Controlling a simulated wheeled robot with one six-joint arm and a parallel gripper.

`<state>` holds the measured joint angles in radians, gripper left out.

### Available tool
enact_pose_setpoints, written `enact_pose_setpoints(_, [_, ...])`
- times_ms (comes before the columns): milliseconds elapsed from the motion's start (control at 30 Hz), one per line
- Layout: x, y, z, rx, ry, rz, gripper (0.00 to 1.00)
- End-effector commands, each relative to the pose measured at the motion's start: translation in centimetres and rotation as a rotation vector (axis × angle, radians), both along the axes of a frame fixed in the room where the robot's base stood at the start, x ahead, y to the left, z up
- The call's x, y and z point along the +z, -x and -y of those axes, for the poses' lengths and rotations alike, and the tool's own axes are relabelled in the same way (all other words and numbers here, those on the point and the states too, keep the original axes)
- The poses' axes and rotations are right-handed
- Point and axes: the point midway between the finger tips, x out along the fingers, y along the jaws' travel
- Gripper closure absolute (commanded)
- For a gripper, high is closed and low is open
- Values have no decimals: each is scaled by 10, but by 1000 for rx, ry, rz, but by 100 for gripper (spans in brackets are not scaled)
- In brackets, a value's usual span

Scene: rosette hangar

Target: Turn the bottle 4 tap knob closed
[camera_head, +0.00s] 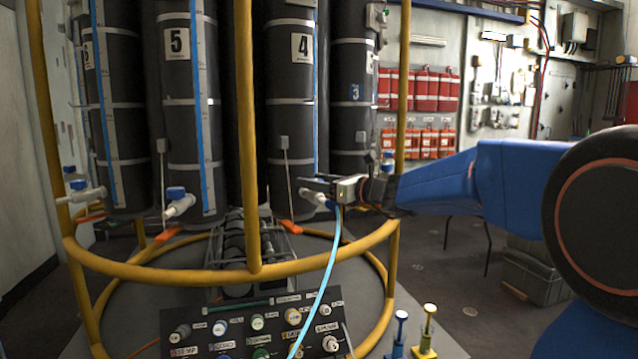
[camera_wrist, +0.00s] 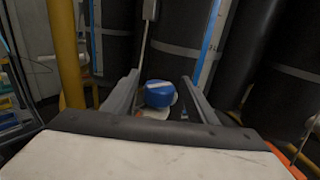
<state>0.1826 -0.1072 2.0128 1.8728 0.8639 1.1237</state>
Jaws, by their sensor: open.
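Bottle 4 (camera_head: 290,110) is a tall dark cylinder with a white "4" label (camera_head: 302,47), behind the yellow rail. Its white tap (camera_head: 312,197) sticks out low on its front, partly behind my gripper. In the wrist view the tap's round blue knob (camera_wrist: 158,93), with a pale stripe on top, lies between the two fingers. My gripper (camera_head: 318,181) is open at the tap. In the wrist view, my gripper (camera_wrist: 159,78) has one finger on each side of the knob, with visible gaps. I cannot tell the knob's turn angle.
A yellow rail (camera_head: 254,273) and post (camera_head: 245,130) stand in front of the bottles. Bottle 5 (camera_head: 183,110) has a similar blue-knobbed tap (camera_head: 175,193) to the left. Bottle 3 (camera_head: 353,120) is close on the right. A control panel (camera_head: 262,343) sits below at the front.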

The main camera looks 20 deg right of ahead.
Motion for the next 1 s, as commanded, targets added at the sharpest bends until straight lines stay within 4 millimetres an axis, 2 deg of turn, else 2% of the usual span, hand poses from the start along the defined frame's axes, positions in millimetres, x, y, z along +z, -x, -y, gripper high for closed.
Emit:
enact_pose_setpoints(167, [0,8,7,-3,0,0,48])
enact_pose_setpoints(1000, [0,115,85,-3,1,1,48])
